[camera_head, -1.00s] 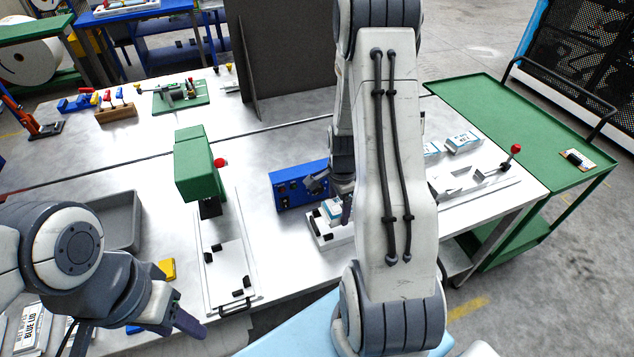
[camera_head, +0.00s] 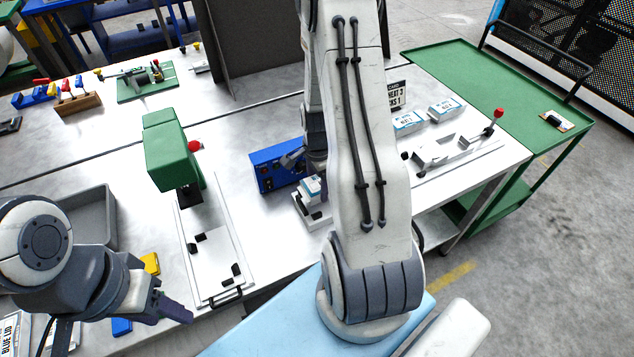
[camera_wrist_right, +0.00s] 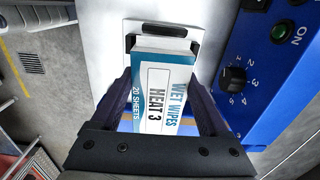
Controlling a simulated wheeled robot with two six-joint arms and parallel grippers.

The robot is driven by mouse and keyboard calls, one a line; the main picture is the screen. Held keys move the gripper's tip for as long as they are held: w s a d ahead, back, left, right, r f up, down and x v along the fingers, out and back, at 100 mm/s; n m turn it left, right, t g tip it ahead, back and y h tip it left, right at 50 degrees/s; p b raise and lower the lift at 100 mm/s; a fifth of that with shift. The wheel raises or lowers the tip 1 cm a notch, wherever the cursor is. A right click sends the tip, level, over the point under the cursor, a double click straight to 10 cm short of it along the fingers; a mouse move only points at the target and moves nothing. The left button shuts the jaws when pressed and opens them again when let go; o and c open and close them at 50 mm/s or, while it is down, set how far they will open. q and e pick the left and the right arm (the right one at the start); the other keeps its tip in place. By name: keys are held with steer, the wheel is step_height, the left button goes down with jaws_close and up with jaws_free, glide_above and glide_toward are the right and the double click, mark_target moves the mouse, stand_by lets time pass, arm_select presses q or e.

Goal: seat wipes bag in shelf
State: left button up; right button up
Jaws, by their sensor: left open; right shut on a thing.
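The wipes bag (camera_wrist_right: 165,92), white and teal with "WET WIPES", "HEAT 3" and "20 SHEETS" on it, is between the fingers of my right gripper (camera_wrist_right: 163,100), which is shut on it. In the head view the bag (camera_head: 312,187) shows at a white holder (camera_head: 317,222) with black pads, partly hidden by my right arm. In the wrist view the bag's far end overlaps the holder (camera_wrist_right: 165,28); I cannot tell whether it rests fully in it. My left gripper (camera_head: 172,307) is open and empty at the lower left.
A blue control box (camera_head: 272,168) with knobs stands close beside the bag; it also shows in the wrist view (camera_wrist_right: 250,70). A green press (camera_head: 172,150) stands left. More wipes bags (camera_head: 445,108) and a white lever fixture (camera_head: 450,148) lie right. A green cart (camera_head: 480,80) stands beyond.

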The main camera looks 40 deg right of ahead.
steer(key=shift+f+b, duration=1.25)
steer(key=shift+f, duration=0.65)
steer(key=shift+f, duration=0.25)
steer(key=o, duration=1.2)
steer(key=shift+c, duration=0.2)
step_height(320, 180, up, 10)
steer(key=shift+r+b, duration=0.25)
steer(key=shift+b, duration=0.6)
steer(key=s+a+r+n, duration=0.2)
steer(key=a+r+n, duration=0.2)
steer(key=a+n, duration=0.5)
steer(key=s+a+r+n, duration=0.1)
steer(key=a+r+n, duration=0.3)
steer(key=a, duration=0.9)
steer(key=s+a+r+n, duration=0.1)
steer(key=s+a+n, duration=0.3)
steer(key=s+n, duration=0.2)
steer(key=s+a+r+n+y, duration=0.1)
steer(key=s+a+n, duration=0.4)
steer(key=s+n, duration=0.2)
steer(key=shift+s+n, duration=0.15)
steer(key=shift+n, duration=0.75)
